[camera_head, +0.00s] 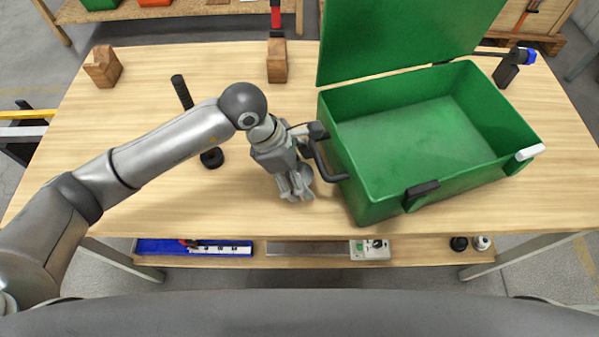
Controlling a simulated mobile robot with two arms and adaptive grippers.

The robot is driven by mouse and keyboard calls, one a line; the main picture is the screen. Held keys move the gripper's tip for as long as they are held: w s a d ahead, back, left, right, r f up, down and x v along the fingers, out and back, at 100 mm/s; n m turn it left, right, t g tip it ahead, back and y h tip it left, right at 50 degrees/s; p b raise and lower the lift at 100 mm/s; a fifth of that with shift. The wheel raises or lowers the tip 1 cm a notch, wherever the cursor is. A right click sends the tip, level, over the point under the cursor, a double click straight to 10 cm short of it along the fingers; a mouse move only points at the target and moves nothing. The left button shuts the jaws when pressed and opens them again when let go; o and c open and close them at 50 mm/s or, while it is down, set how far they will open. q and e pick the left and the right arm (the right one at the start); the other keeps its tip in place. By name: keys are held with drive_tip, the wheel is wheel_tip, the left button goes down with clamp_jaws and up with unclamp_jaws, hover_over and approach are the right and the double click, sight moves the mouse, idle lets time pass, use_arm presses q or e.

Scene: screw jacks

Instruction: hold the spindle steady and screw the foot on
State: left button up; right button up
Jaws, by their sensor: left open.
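A dark ribbed rod (182,92) sticks out on the far side of my left arm, on the left half of the table. A black round foot-like piece (212,158) shows on the near side of the arm, in line with the rod. My arm hides the stretch between, so I cannot tell whether they are joined. My left gripper (294,190) is open and points down over the table, just left of the green box, close to its handle. A grey rounded shape shows beside its fingers; I cannot tell what it is. My right gripper is not in view.
A large green box (365,190) with its lid raised fills the right of the table. Wooden blocks stand at the back left (103,68) and back middle (277,65). A blue-ended tool (527,56) is at back right. The front left tabletop is clear.

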use_arm(q)
drive_tip(key=shift+c, duration=0.2)
drive_tip(key=c, duration=1.3)
drive_tip(key=shift+r, duration=0.15)
drive_tip(key=shift+r+b, duration=0.35)
drive_tip(key=shift+r, duration=0.25)
drive_tip(key=s+b, duration=0.2)
drive_tip(key=s, duration=1.6)
drive_tip(key=shift+a, duration=0.35)
